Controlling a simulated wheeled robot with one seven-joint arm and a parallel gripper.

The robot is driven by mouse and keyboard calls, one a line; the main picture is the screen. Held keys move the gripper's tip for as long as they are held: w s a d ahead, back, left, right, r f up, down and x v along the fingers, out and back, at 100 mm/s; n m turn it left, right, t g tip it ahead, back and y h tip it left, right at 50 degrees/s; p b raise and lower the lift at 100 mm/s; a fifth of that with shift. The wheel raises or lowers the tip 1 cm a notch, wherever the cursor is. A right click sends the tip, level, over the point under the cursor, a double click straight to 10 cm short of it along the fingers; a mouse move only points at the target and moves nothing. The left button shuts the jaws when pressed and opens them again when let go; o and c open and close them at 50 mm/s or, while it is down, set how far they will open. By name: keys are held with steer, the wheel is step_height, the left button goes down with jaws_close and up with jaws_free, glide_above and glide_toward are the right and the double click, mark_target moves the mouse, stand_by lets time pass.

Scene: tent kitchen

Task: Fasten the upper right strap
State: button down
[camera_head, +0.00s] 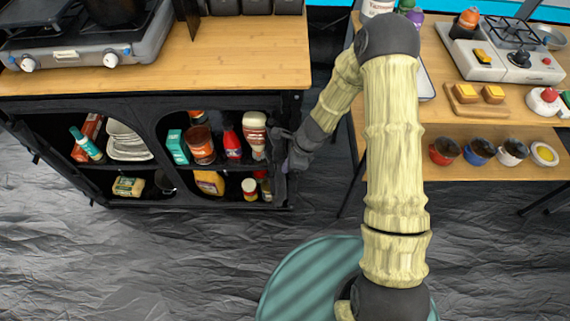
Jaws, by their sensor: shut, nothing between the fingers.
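The black camp cabinet (160,106) with a wooden top stands at the left, its two front openings uncovered. My arm reaches down from the upper right, and my gripper (284,148) is at the right front edge of the cabinet, beside the upper part of the right opening. The gripper is dark against the dark fabric. Its fingers are shut with nothing visible between them. I cannot make out the upper right strap clearly; it may be hidden by the gripper or lost in the black cloth. Whether the gripper touches the cabinet cannot be told.
Bottles, cans and jars fill the right opening, including a red bottle (232,143). A grey stove (82,40) sits on top. A second wooden table (470,155) with several small pots stands at the right. Grey crumpled ground sheet (130,260) lies clear in front.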

steer(key=shift+d, duration=0.15)
steer(key=w+d+r+p, duration=0.1)
steer(key=d+r+p, duration=0.2)
steer(key=d+r, duration=0.4)
step_height(320, 180, up, 2)
steer(key=shift+w+d+r, duration=0.15)
steer(key=shift+d, duration=0.05)
stand_by(0.3)
